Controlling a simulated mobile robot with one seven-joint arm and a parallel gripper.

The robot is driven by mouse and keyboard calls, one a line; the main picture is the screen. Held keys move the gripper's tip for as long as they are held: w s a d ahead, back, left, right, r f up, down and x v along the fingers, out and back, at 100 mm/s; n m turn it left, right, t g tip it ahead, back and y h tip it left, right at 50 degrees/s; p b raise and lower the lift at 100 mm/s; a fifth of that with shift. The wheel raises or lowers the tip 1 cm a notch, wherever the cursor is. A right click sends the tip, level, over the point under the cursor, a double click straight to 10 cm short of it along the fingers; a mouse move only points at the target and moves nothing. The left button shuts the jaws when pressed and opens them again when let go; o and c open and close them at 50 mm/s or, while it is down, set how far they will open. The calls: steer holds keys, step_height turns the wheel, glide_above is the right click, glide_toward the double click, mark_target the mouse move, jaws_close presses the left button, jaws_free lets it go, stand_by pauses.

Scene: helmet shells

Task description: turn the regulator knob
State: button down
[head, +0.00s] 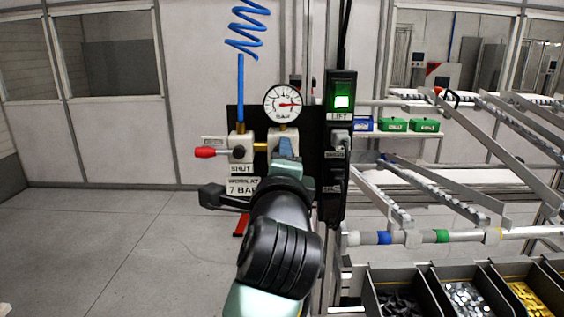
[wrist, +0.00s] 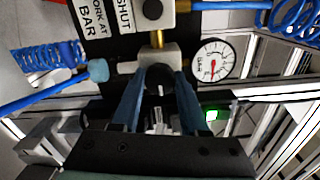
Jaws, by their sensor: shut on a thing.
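The black regulator knob (wrist: 159,76) sits below the pale regulator body (wrist: 152,57) in the wrist view. My gripper (wrist: 158,84) is shut on the knob, with one blue-grey finger on each side of it. In the head view my gripper (head: 286,152) is at the regulator, just under the round pressure gauge (head: 283,103), and my arm and fingers hide the knob. The gauge's red needle points to the right in the head view. The gauge also shows in the wrist view (wrist: 212,61), right of the fingers.
A red-handled valve (head: 207,152) is left of the regulator, above a sign reading "WORK AT 7 BAR" (head: 242,186). A lit green LIFT switch (head: 341,101) is close on the right. A blue coiled hose (head: 246,28) hangs above. Parts bins (head: 452,286) stand lower right.

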stand_by(0.3)
steer(key=shift+c, duration=2.1)
jaws_free()
steer(key=s+b, duration=0.4)
steer(key=s, duration=0.9)
